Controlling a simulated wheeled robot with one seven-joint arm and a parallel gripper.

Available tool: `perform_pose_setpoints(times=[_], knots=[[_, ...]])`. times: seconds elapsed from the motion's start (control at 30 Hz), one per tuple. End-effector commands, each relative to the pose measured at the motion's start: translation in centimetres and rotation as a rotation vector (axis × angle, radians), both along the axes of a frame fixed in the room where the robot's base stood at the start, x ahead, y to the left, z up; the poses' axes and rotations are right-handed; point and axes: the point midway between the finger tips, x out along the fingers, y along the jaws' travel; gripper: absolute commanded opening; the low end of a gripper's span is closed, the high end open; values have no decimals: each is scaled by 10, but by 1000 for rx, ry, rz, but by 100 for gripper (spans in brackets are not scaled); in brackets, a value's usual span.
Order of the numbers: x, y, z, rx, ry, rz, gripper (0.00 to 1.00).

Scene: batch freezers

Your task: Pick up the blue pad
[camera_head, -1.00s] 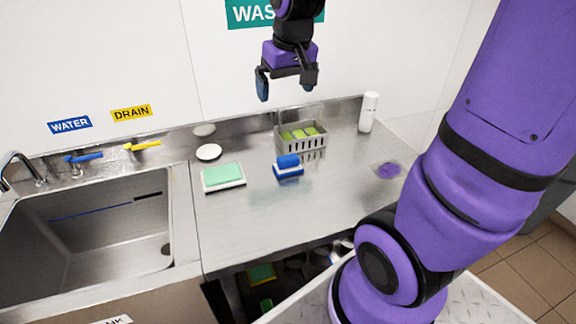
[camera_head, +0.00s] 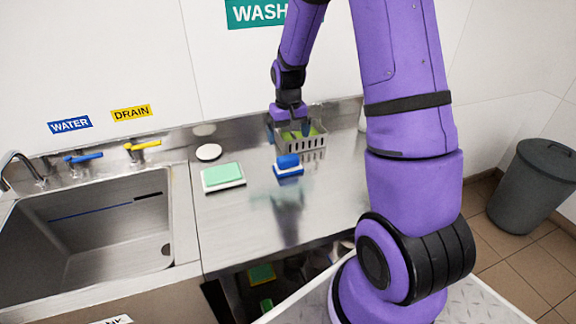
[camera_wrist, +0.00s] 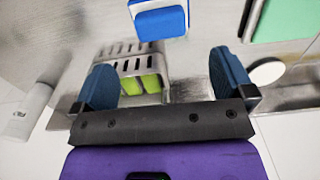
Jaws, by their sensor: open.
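The blue pad (camera_head: 288,166) lies on the steel counter, with a white layer between its blue top and blue base. In the wrist view the blue pad (camera_wrist: 160,22) is at the top edge, partly cut off, beyond the fingers. My gripper (camera_head: 289,131) is open and empty, pointing down, and in the head view it overlaps the grey basket behind the pad. In the wrist view my gripper (camera_wrist: 163,78) has its two blue fingers spread wide, apart from the pad.
A grey slotted basket (camera_head: 291,145) holds green pieces behind the pad. A green pad (camera_head: 222,174) on a white base lies to the left, near a white disc (camera_head: 209,152). A white bottle (camera_wrist: 27,110) stands near the wall. The sink (camera_head: 100,220) is at far left. The front counter is clear.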

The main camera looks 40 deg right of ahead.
Motion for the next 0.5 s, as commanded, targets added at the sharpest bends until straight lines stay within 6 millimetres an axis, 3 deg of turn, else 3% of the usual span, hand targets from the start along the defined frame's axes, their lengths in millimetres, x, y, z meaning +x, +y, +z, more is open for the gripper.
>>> perform_pose_setpoints(times=[0.2,0.5], knots=[[-1,0,-32,1,3,0,100],[0,0,-53,1,3,0,100]])
